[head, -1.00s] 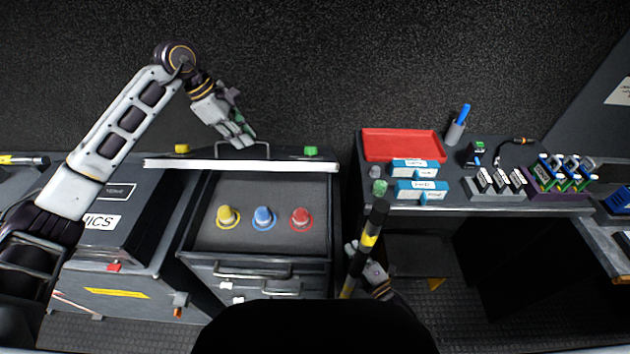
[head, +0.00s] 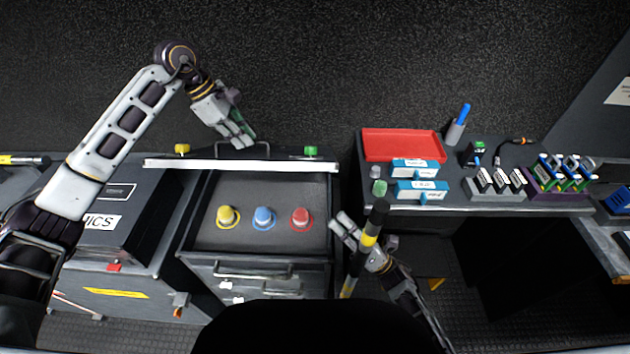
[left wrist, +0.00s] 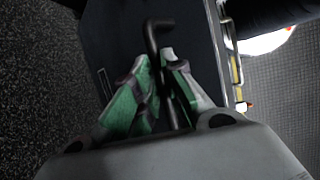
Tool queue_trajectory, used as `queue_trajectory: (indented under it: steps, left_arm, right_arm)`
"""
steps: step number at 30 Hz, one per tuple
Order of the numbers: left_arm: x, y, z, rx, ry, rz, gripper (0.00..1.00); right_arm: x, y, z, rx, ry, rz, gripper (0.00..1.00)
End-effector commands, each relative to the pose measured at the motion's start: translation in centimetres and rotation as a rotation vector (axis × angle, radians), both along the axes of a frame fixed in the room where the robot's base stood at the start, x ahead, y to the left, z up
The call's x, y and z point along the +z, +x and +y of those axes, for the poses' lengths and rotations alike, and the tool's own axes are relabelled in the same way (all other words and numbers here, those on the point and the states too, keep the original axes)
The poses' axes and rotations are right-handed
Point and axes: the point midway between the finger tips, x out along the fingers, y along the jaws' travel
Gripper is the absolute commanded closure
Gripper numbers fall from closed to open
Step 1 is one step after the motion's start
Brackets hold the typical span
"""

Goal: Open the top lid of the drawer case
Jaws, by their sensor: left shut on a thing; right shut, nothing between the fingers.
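The drawer case (head: 205,240) stands left of centre in the head view. Its top lid (head: 290,165) is raised and stands up along the case's far edge, so the top compartment lies uncovered. My left gripper (head: 243,137) is at the lid's handle (head: 265,150) and shut on it. In the left wrist view the dark, bent handle bar (left wrist: 158,60) runs between the green-padded fingers. My right gripper (head: 343,226) is shut and empty, just right of the case, partly behind a yellow-and-black striped post.
Yellow, blue (head: 264,217) and red (head: 301,218) knobs sit inside the compartment. A dark case (head: 110,220) stands to the left. The right-hand desk holds a red tray (head: 402,145) and blue-and-white boxes (head: 421,191). The striped post (head: 368,240) rises near my right gripper.

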Motion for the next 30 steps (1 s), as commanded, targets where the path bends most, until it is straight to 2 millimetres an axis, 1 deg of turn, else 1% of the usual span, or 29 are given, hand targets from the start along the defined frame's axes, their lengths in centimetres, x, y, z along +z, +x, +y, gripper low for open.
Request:
queue_trajectory:
  steps: [1,8,14,20,30]
  left_arm:
    - [-0.6,0.2,0.1,0.008,0.003,0.001,1.0]
    - [-0.6,0.2,0.1,0.008,0.003,0.001,1.0]
    - [-0.6,0.2,0.1,0.008,0.003,0.001,1.0]
    - [-0.6,0.2,0.1,0.008,0.003,0.001,1.0]
    - [-0.6,0.2,0.1,0.008,0.003,0.001,1.0]
  right_arm:
    - [-0.1,0.0,0.0,0.0,0.0,0.001,1.0]
    - [0.0,0.1,0.1,-0.001,0.001,0.003,1.0]
    - [0.7,0.6,0.9,-0.001,0.002,0.002,1.0]
    - [2.0,1.6,2.4,0.001,0.002,0.001,1.0]
    - [4.6,3.6,5.5,0.0,0.002,0.001,1.0]
